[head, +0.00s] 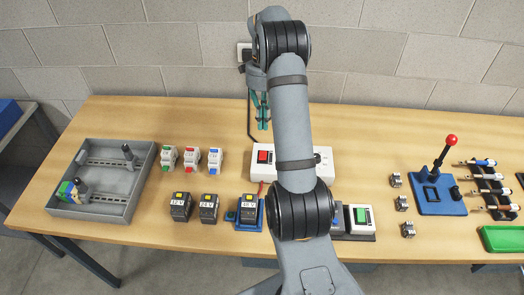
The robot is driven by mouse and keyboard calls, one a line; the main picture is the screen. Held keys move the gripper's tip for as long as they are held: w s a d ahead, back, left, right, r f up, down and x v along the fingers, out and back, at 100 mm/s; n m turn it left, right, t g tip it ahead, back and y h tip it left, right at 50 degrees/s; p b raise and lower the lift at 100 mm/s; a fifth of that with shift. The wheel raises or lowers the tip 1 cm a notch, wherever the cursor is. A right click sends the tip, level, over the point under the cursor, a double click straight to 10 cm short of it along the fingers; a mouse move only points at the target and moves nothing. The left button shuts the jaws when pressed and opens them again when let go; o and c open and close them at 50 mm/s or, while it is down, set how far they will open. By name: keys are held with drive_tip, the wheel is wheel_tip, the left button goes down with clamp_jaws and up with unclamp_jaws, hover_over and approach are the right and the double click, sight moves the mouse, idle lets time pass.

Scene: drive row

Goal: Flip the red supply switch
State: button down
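A red rocker switch (264,156) sits at the left end of a white power strip (291,150) on the wooden table. The middle of the strip is hidden behind my arm. My gripper (262,122) points down above and behind the red switch, apart from it, with slim teal and dark fingers. My arm partly covers the gripper, and I cannot tell whether its fingers are open or shut. The position of the rocker is too small to read.
Dark labelled blocks (209,207) stand in front of the strip. Several coloured modules (191,157) and a grey tray (146,183) are to the left. A green button (361,216) and a blue-based red-knobbed lever (451,140) are to the right. A cable (250,125) runs down from the wall socket.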

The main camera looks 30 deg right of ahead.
sight(262, 158)
drive_tip(key=f+p, duration=0.1)
drive_tip(key=f, duration=0.2)
drive_tip(key=s+f, duration=0.1)
drive_tip(key=f, duration=0.3)
drive_tip(key=a+f+p, duration=0.1)
drive_tip(key=f, duration=0.3)
drive_tip(key=shift+s+a+f+p, duration=0.1)
drive_tip(key=shift+s+p, duration=0.2)
drive_tip(key=shift+s, duration=0.1)
